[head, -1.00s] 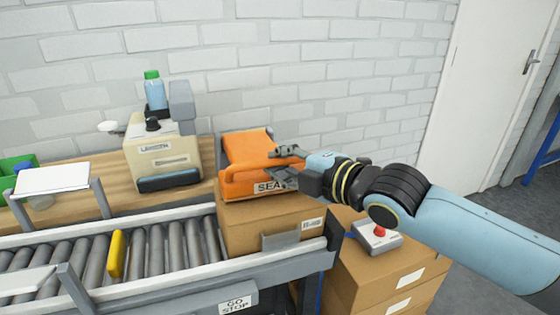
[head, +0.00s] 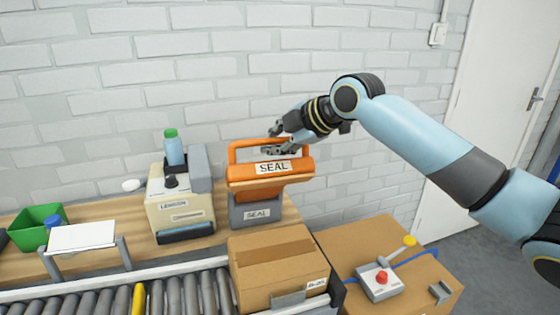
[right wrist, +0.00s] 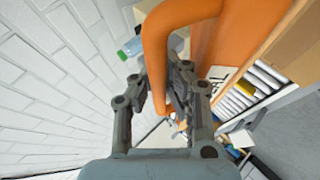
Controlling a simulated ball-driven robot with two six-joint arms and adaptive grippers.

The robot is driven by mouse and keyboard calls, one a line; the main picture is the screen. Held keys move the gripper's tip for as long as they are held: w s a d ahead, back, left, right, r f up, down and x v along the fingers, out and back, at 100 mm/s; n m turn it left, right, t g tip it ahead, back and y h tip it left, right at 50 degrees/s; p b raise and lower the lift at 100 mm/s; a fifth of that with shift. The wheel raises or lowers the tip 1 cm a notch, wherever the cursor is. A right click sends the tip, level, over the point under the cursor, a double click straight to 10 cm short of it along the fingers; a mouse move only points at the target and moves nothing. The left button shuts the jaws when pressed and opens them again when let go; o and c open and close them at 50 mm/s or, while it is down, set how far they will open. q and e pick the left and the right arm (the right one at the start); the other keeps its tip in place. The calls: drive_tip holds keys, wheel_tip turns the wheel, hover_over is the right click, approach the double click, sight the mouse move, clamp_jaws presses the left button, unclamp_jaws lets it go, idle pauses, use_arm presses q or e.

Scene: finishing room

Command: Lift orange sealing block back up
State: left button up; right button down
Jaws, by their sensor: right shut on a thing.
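My right gripper (head: 271,142) reaches in from the right and is shut on the block's handle. In the right wrist view the orange handle (right wrist: 156,60) passes between the fingers of my right gripper (right wrist: 168,98). My left gripper is not in view.
The carton (head: 262,270) sits at the end of the roller conveyor (head: 190,291). A cream label machine (head: 182,212) and a green bin (head: 38,222) are at left on the bench.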

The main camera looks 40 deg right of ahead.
drive_tip(key=w, duration=0.1)
drive_tip(key=w+d+r, duration=0.1)
drive_tip(key=w, duration=0.1)
drive_tip(key=w+r, duration=0.1)
drive_tip(key=shift+w+d+r, duration=0.2)
drive_tip(key=shift+r, duration=0.15)
drive_tip(key=c, duration=1.6)
unclamp_jaws()
drive_tip(key=shift+d, duration=0.1)
drive_tip(key=shift+o, duration=0.2)
drive_tip(key=shift+f, duration=0.25)
